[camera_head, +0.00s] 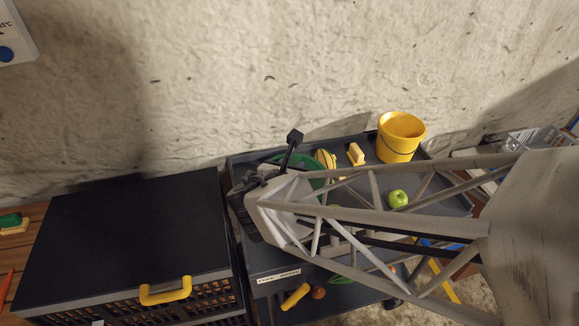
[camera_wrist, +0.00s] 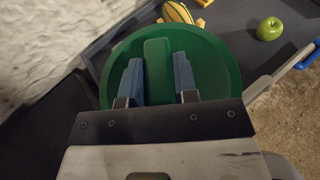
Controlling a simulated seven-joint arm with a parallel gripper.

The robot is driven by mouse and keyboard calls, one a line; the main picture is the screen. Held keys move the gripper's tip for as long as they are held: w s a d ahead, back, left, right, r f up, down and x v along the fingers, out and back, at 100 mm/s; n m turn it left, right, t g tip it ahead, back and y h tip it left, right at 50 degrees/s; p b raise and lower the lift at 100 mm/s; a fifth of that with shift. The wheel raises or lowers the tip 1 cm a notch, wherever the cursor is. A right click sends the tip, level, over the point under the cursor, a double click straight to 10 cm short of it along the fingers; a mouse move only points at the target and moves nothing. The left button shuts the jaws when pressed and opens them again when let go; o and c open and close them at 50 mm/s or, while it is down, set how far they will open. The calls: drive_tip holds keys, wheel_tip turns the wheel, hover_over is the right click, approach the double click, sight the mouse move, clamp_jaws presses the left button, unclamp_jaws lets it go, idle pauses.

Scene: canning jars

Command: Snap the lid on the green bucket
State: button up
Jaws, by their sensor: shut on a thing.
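The green lid (camera_wrist: 215,60) is a round disc with a raised bar grip (camera_wrist: 157,65) across its middle. My gripper (camera_wrist: 157,78) is shut on this bar, with one blue finger on each side. In the head view the lid (camera_head: 318,180) shows as a green curve, mostly hidden behind my wrist, over the left part of the dark cart. I cannot make out the green bucket in either view. I cannot tell whether the lid is resting on anything.
A yellow bucket (camera_head: 397,151) stands at the cart's (camera_head: 452,199) back right. A black crate (camera_head: 128,235) stands left. The wall is close behind.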

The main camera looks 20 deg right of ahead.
drive_tip(key=shift+f, duration=0.15)
wheel_tip(320, 180, down, 6)
idle(1.0)
drive_tip(key=shift+f, duration=0.2)
idle(2.5)
idle(0.4)
drive_tip(key=o, duration=1.5)
drive_tip(key=shift+r, duration=0.15)
drive_tip(key=shift+r, duration=3.35)
